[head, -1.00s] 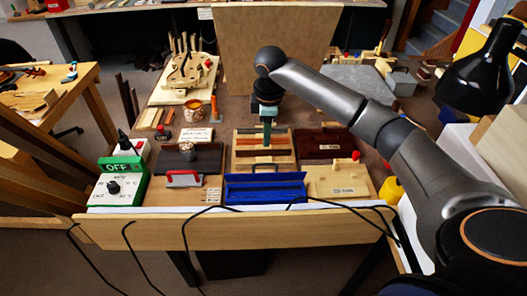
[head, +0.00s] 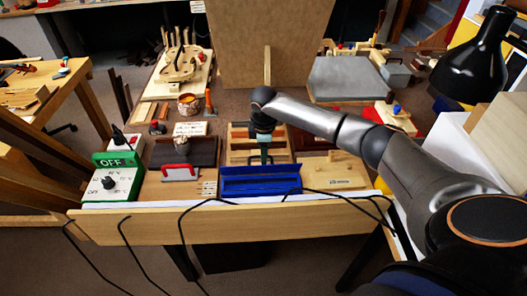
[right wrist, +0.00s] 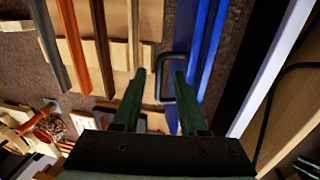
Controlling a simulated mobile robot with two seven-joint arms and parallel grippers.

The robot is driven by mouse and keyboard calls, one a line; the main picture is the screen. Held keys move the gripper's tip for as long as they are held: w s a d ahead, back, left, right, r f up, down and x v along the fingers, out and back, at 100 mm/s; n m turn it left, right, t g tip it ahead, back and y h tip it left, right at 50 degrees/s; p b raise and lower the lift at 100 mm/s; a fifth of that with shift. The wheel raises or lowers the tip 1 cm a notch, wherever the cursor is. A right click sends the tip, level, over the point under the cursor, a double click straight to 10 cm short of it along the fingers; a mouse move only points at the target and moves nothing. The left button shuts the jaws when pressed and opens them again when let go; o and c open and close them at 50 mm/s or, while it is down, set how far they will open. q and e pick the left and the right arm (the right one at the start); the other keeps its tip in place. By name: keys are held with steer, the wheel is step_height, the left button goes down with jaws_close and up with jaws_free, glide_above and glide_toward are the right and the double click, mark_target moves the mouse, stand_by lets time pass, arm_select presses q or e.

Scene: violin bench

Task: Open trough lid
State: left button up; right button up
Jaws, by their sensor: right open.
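A dark loop handle (right wrist: 163,62) stands at the trough's back side. My right gripper (head: 265,158) points down just behind the trough. In the right wrist view its open green fingers (right wrist: 160,82) lie on either side of the handle. I cannot tell whether they touch it. My left gripper is not in view.
A wooden rack with dark and orange strips (right wrist: 80,45) is close behind the gripper. A green and white control box (head: 119,181) and a red-handled block (head: 180,173) stand to the left. A pale wooden block (head: 335,174) is to the right. Black cables (head: 183,225) hang over the front edge.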

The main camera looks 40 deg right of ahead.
jaws_close()
stand_by(0.3)
stand_by(1.1)
